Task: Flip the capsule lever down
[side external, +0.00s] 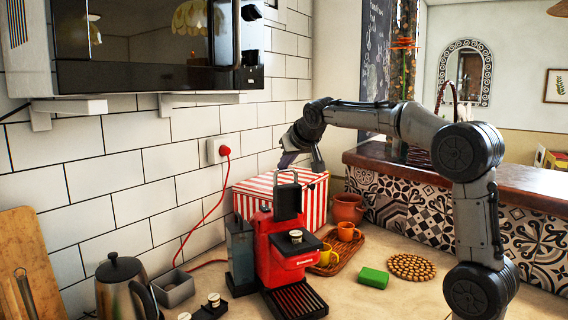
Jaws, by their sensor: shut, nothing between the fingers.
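The red capsule coffee machine (285,262) stands on the counter, with a dark tank at its left side and a drip tray in front. Its lever (288,198) stands upright, a dark piece with a thin loop at the top. A small white-topped capsule (295,236) sits on the black top of the machine's head. My gripper (317,164) is above and slightly right of the raised lever, in front of the striped box. It is shut and empty. It looks apart from the lever, but the depth between them is hard to judge.
A red-and-white striped box (310,200) stands behind the machine. A wooden tray (350,252) with yellow and orange cups, a green sponge (374,278) and a round trivet (411,267) lie right. A kettle (122,285) stands left. A microwave (150,45) hangs above.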

